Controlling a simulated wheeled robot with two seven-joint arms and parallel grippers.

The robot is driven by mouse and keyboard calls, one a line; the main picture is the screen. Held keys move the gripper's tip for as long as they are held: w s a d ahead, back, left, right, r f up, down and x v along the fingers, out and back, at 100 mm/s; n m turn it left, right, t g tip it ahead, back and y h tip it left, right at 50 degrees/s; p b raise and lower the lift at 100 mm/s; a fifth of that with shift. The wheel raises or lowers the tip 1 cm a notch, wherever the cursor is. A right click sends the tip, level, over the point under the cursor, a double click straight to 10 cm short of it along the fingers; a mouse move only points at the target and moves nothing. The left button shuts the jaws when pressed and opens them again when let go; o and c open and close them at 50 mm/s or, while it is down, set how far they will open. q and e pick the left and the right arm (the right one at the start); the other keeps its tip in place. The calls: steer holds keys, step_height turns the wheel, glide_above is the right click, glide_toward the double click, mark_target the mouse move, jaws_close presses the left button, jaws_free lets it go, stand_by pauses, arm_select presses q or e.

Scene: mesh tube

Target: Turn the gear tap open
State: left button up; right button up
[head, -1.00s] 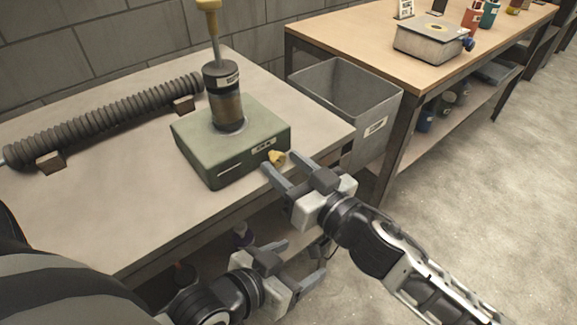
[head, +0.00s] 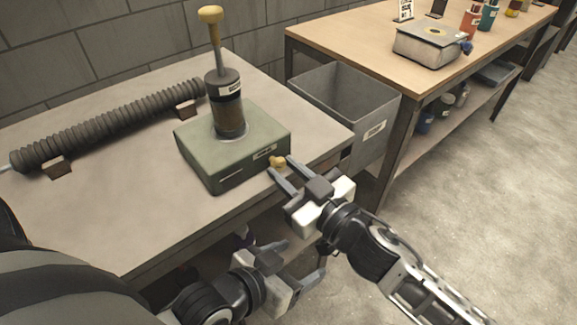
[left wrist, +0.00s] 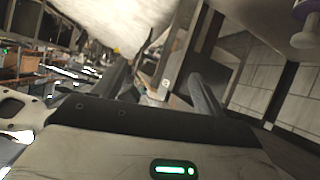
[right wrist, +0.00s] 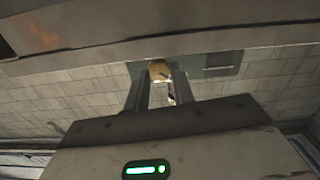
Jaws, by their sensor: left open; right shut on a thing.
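The gear tap is a small yellow knob (head: 277,161) on the front of the green box (head: 222,180). In the right wrist view the yellow knob (right wrist: 160,71) sits between the fingertips. My right gripper (head: 281,166) is shut on the knob, with one finger on each side. Its fingers partly hide the knob's base. My left gripper (head: 303,260) is open and empty, below and in front of the table edge, apart from the box. A dark cylinder (head: 228,115) with a yellow-topped rod (head: 211,14) stands upright on the box.
A ribbed dark tube (head: 110,125) lies on brackets along the back of the grey table (head: 120,200). A grey bin (head: 350,115) stands right of the table. A wooden bench (head: 360,45) holds a scale (head: 430,42) and containers. The table's front left is clear.

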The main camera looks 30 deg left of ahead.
arm_select(q)
steer(key=shift+s+r+p, duration=0.1)
steer(key=shift+r+p, duration=0.15)
steer(key=shift+p, duration=0.45)
arm_select(e)
steer(key=shift+n, duration=1.8)
steer(key=o, duration=1)
steer(key=shift+s, duration=0.1)
steer(key=shift+f, duration=0.1)
